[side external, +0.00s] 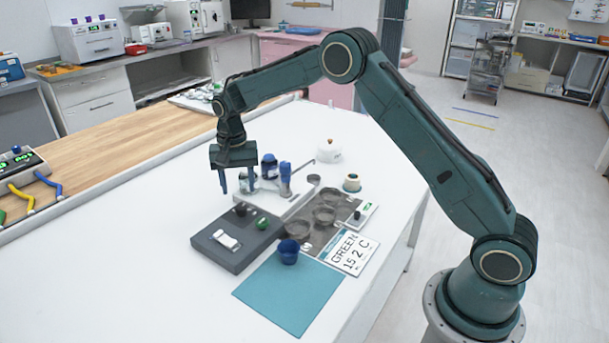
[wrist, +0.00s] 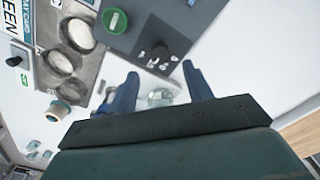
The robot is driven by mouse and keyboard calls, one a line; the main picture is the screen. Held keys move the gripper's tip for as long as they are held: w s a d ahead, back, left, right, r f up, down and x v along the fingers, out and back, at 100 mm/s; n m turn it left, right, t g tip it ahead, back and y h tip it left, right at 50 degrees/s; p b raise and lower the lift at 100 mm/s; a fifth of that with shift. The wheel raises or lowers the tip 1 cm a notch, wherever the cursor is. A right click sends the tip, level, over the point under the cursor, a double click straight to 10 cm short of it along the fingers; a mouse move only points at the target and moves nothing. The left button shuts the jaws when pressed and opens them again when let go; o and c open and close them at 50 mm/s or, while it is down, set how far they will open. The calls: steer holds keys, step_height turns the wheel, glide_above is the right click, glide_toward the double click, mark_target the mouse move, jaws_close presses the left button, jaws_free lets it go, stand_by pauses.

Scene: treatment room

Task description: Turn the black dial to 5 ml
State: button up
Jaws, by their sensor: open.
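The black dial (side external: 240,209) stands on top of a dark grey box (side external: 225,257), near its back edge. In the wrist view the dial (wrist: 160,51) lies just beyond the fingertips, roughly centred between them. White markings are printed beside it, too small to read. My gripper (side external: 238,190) is open and empty, fingers pointing down, above and a little behind the dial in the side view. In the wrist view its two blue fingers (wrist: 160,70) are spread apart and do not appear to touch the dial.
The box also carries a green button (side external: 262,224) and a white switch (side external: 228,240). Blue-topped apparatus (side external: 285,180) stands close behind. A tray with round dishes (side external: 325,215), a blue cup (side external: 288,251) and a teal mat (side external: 290,293) are nearby. The white table is clear at left.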

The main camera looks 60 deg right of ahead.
mark_target(241, 206)
steer(key=shift+f, duration=3.15)
steer(key=c, duration=1)
steer(key=shift+o, duration=0.2)
